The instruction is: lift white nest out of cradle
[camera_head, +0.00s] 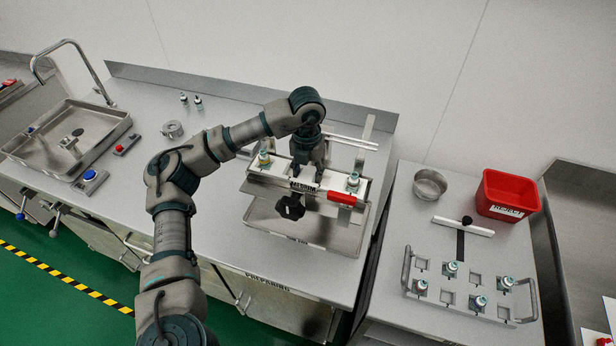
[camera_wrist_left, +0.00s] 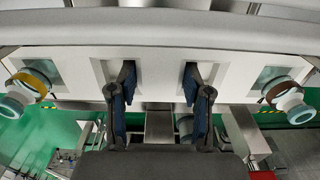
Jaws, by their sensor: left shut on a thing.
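The white nest (camera_head: 331,182) is a long pale bar with a front label and a teal-capped vial near each end. It is at the metal stand (camera_head: 349,146) on the middle bench, above a shallow steel tray (camera_head: 265,222). My left gripper (camera_head: 308,171) comes down from above and is shut on the nest's middle. In the left wrist view, the nest (camera_wrist_left: 75,68) spans the picture, and the gripper's two dark fingers (camera_wrist_left: 160,88) stand at its two square openings. Whether the nest rests in the cradle or hangs clear, I cannot tell. My right gripper is not in view.
A red tag (camera_head: 341,198) and a black knob (camera_head: 290,207) are at the front of the stand. On the right bench are a red bin (camera_head: 508,194), a steel bowl (camera_head: 430,184) and a handled rack (camera_head: 470,287) with several vials. A sink (camera_head: 72,137) is at left.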

